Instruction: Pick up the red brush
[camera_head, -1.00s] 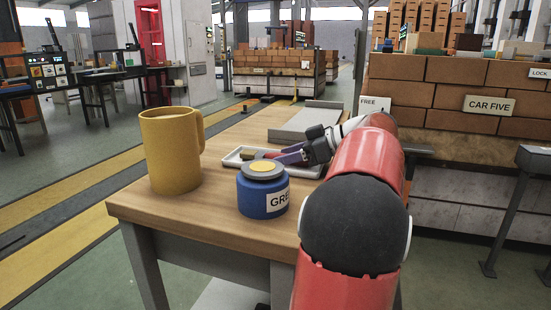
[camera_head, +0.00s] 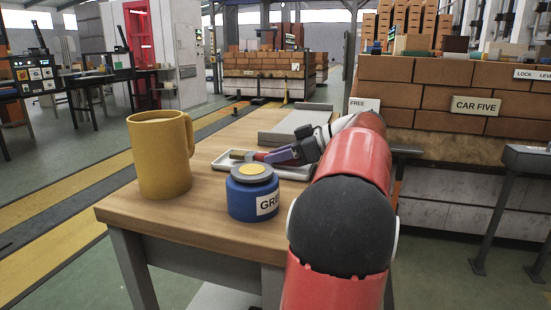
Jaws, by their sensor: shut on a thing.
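The red brush (camera_head: 261,156) shows as a small red piece at the tip of my gripper (camera_head: 272,157), with a tan end at its left. It is over the white tray (camera_head: 218,164) on the wooden table. My gripper is shut on the brush; its dark and purple-grey fingers point left. The blue jar in front hides part of the tray, and my red arm covers the right side. I cannot tell whether the brush is clear of the tray.
A yellow mug (camera_head: 160,155) stands on the table's left. The blue jar (camera_head: 252,194) with a grey lid stands close in front of the tray. A grey flat tray (camera_head: 297,122) lies behind. A brick stack (camera_head: 440,100) stands at right. The table's front (camera_head: 190,225) is bare.

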